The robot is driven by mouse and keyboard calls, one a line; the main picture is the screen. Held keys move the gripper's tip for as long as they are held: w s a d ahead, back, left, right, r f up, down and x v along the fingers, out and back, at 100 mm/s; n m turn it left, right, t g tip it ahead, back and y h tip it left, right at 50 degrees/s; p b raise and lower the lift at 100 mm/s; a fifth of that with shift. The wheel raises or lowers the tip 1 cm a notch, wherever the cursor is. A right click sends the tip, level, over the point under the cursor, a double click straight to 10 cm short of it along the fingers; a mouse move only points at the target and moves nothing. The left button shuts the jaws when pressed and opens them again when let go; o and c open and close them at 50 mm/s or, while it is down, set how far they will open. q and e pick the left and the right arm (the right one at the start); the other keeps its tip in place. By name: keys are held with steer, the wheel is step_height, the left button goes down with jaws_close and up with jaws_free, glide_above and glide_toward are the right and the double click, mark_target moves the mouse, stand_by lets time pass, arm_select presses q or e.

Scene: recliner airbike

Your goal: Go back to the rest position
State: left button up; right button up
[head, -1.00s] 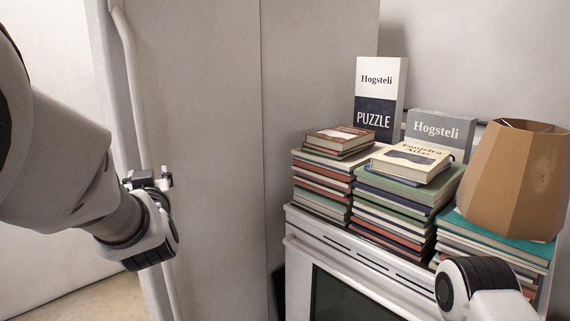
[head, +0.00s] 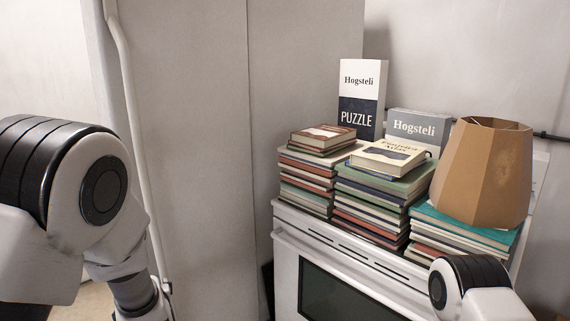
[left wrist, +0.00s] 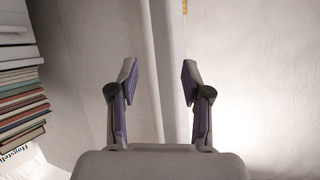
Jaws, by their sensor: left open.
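My left gripper (left wrist: 158,82) is open in the left wrist view, its two fingers spread with nothing between them. Behind the fingers are the pale cabinet front and its long vertical handle (left wrist: 170,60). In the head view my left arm fills the lower left, and the gripper end is mostly hidden or cut off at the bottom edge beside the tall handle (head: 128,100). I cannot tell whether it touches the handle. Part of my right arm shows at the lower right of the head view, but its gripper is out of frame.
A white oven (head: 285,262) stands right of the tall cabinet (head: 200,120). On it are stacks of books (head: 305,180), a puzzle box (head: 360,90), a grey box (head: 418,126) and a tan lampshade (head: 482,170). Open floor shows at the lower left.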

arm_select(q)
steer(key=s+f+m+g+h, duration=0.1)
steer(key=s+f+g, duration=0.15)
steer(key=f, duration=0.45)
steer(key=s+f+g, duration=0.1)
steer(key=s+f, duration=0.3)
steer(key=f, duration=0.3)
steer(key=s+f+m+g+h+p, duration=0.1)
steer(key=s+f+g, duration=0.2)
steer(key=s+f, duration=0.5)
steer(key=s+f+g+h, duration=0.2)
steer(key=s+f, duration=0.4)
steer(key=s, duration=0.4)
steer(key=s+d+m+g+h, duration=0.1)
steer(key=s+d+g+h, duration=0.1)
steer(key=s, duration=0.8)
steer(key=shift+d+f+g, duration=0.4)
steer(key=shift+d+g, duration=0.15)
steer(key=shift+d, duration=0.45)
steer(key=shift+c, duration=0.6)
